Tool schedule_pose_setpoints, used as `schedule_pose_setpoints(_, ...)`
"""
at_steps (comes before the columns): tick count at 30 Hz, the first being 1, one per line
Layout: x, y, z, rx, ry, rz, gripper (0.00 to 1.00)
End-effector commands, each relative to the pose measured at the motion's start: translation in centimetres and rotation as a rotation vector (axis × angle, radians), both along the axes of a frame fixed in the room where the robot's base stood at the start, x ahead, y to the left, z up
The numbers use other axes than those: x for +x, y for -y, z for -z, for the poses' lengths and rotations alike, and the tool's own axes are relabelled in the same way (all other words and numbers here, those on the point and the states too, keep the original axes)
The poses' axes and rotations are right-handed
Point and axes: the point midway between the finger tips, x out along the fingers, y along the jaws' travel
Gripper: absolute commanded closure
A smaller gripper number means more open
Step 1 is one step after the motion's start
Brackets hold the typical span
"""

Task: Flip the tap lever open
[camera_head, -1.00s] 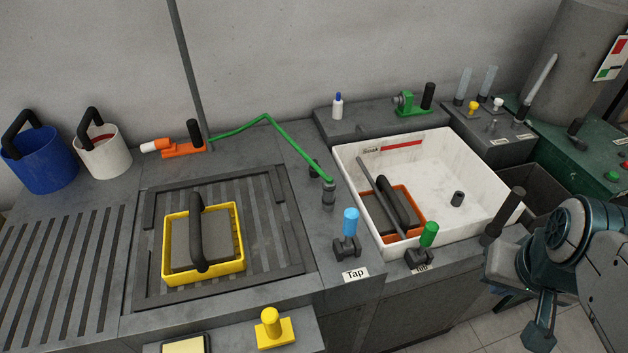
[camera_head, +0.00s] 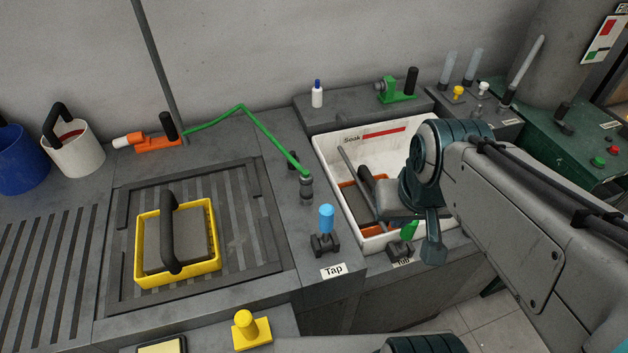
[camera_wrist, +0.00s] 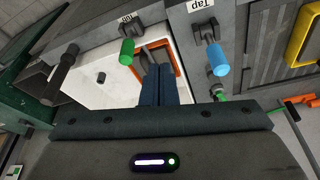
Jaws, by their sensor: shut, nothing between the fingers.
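The tap lever has a light blue grip (camera_head: 326,218) on a dark base, with a "Tap" label (camera_head: 334,271) in front. It stands upright on the counter left of the white basin. In the wrist view the blue grip (camera_wrist: 217,63) is to the right of my fingers, with a clear gap. My gripper (camera_wrist: 157,72) is shut and empty, its two dark blue fingers side by side over the basin area.
A green-gripped lever (camera_wrist: 127,52) is left of my fingers, partly hidden behind my arm in the head view. A grey spout with a green hose (camera_head: 306,187) stands behind the tap lever. The white basin (camera_head: 335,165) holds an orange-framed item. A yellow frame (camera_head: 178,281) lies left.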

Motion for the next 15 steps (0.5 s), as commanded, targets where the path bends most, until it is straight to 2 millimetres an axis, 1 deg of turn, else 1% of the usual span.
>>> schedule_pose_setpoints(4, 0.3, -0.1, -0.3, -0.001, -0.008, -0.008, 1.00)
schedule_pose_setpoints(8, 1.7, -0.9, -1.3, -0.009, -0.045, -0.044, 1.00)
schedule_pose_setpoints(11, 3.6, -1.9, -2.3, -0.020, -0.091, -0.089, 1.00)
schedule_pose_setpoints(15, 6.7, -3.7, -3.4, -0.041, -0.170, -0.165, 1.00)
